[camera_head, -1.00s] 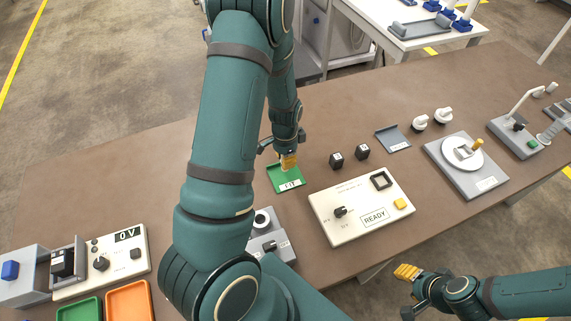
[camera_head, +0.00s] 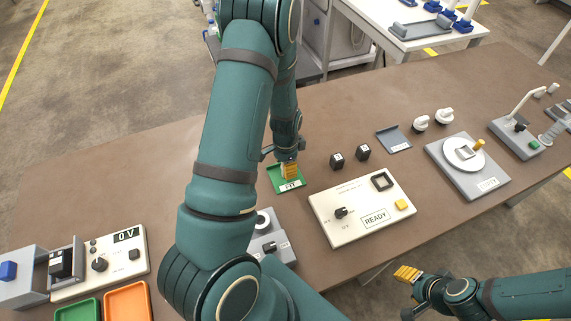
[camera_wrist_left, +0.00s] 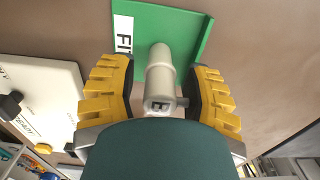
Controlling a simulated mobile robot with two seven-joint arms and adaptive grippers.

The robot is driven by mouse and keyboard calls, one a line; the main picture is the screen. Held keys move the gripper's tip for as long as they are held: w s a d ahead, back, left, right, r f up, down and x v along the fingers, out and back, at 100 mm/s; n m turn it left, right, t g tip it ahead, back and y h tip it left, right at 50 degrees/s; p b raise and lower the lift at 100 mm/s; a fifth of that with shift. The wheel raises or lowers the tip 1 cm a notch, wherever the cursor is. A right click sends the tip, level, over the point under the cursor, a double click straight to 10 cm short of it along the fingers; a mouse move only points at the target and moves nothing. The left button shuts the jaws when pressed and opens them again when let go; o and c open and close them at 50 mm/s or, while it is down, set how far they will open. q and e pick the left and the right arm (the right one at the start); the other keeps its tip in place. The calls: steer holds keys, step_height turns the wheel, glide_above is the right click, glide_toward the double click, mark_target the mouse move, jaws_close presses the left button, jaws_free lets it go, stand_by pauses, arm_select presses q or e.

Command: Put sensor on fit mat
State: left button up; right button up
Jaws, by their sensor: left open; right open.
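The green fit mat (camera_head: 276,178) lies on the brown table, with a white label and a raised edge. In the left wrist view the mat (camera_wrist_left: 190,25) is behind the sensor, a pale cylinder (camera_wrist_left: 161,70) with a small side stub. The sensor is between the yellow fingers of my left gripper (camera_wrist_left: 162,100), with gaps on both sides. It appears to stand on the mat, though its contact is hard to judge. In the head view my left gripper (camera_head: 290,170) is open, low over the mat, and hides the sensor. My right gripper (camera_head: 407,273) is open and empty off the table's front edge.
A white READY panel (camera_head: 335,225) lies right of the mat. Two black blocks (camera_head: 337,160) (camera_head: 362,152) and a grey tray (camera_head: 393,140) are behind it. A grey device (camera_head: 270,243) stands in front of the mat. The table behind the mat is clear.

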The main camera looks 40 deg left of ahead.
arm_select(q)
steer(key=shift+r, duration=0.2)
step_height(320, 180, up, 12)
steer(key=shift+f+p, duration=0.1)
steer(key=shift+p, duration=0.8)
steer(key=shift+d, duration=0.1)
